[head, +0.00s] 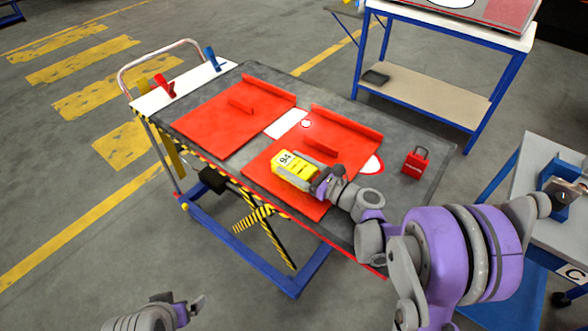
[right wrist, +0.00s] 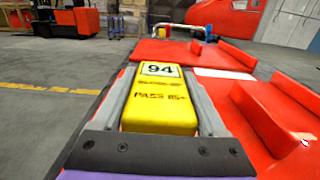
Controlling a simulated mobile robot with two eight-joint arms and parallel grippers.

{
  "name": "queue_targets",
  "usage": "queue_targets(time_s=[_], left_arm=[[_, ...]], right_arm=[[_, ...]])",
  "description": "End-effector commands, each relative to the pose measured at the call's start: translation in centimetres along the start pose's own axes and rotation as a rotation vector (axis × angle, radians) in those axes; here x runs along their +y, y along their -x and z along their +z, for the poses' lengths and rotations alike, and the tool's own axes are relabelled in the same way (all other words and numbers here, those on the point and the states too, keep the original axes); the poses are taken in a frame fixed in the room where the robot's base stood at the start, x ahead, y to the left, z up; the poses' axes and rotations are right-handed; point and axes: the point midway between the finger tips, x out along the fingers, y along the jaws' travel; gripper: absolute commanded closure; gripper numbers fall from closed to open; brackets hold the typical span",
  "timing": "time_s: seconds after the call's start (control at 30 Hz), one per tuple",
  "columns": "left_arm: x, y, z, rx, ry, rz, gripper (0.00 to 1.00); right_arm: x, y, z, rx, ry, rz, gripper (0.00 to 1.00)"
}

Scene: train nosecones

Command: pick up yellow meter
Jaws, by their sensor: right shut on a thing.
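The yellow meter (head: 294,167) is a small yellow block with a white "94" label, over the front part of the right red panel on the cart. My right gripper (head: 315,181) is shut on the meter from its right end. In the right wrist view the meter (right wrist: 160,95) lies between the two grey fingers, its label facing up. I cannot tell whether the meter touches the panel beneath it. My left gripper (head: 190,306) is at the bottom left of the head view, off the cart and over the floor; its jaw state is unclear.
The cart (head: 425,196) carries two red panels with raised ridges (head: 220,115). A red padlock (head: 415,162) stands at its right end, red and blue clamps (head: 212,58) at its far left. A blue-framed bench (head: 470,95) stands behind, another table (head: 530,165) at right.

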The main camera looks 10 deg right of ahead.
Motion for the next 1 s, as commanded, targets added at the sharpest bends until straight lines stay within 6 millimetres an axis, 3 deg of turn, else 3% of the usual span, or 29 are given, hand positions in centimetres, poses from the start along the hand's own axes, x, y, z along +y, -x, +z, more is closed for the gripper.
queue_targets(time_s=[0.03, 0.2, 0.57, 1.0], left_arm=[[0.0, 0.0, 0.0, 0.000, 0.000, 0.000, 0.00], [0.0, 0.0, 0.0, 0.000, 0.000, 0.000, 0.00], [0.0, 0.1, -0.1, 0.001, 0.000, 0.000, 0.00], [0.0, 1.1, -1.2, 0.011, 0.000, 0.000, 0.00]], right_arm=[[0.0, 0.0, 0.0, 0.000, 0.000, 0.000, 0.70], [0.0, 0.0, 0.0, 0.000, 0.000, 0.000, 1.00], [0.0, 0.0, 0.8, -0.001, 0.000, 0.000, 1.00], [0.0, 0.0, 8.7, -0.001, 0.001, -0.001, 1.00]])
